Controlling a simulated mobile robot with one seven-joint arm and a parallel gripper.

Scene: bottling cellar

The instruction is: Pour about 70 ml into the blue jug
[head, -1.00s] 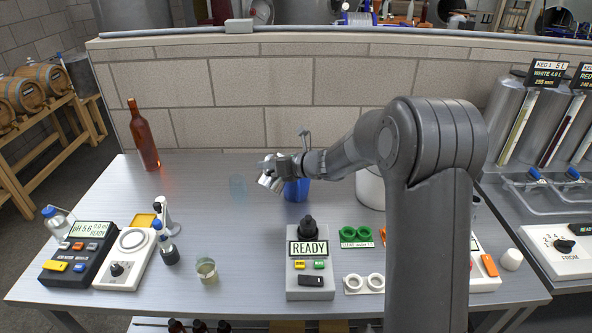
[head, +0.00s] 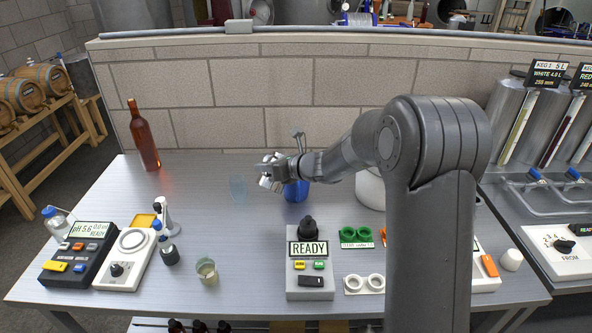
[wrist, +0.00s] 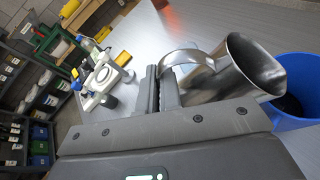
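My gripper (head: 268,172) is above the table beside the blue jug (head: 296,190). In the wrist view its fingers (wrist: 165,88) are closed on the handle of a steel pitcher (wrist: 222,82). The pitcher is tilted, with its mouth toward the blue jug, which shows at the right edge of the wrist view (wrist: 295,115). The pitcher's lip overlaps the jug's rim in that view; I cannot tell whether they touch. The jug's inside looks dark, and its liquid level is hidden. No stream is clearly visible. In the head view my arm and gripper largely hide the pitcher.
A brown bottle (head: 144,137) stands at the back left. A pH meter (head: 79,252), a white instrument (head: 126,258) and a small beaker (head: 206,271) stand at the front left. A box reading READY (head: 310,268) stands in front of the jug. The back-left middle of the table is mostly clear.

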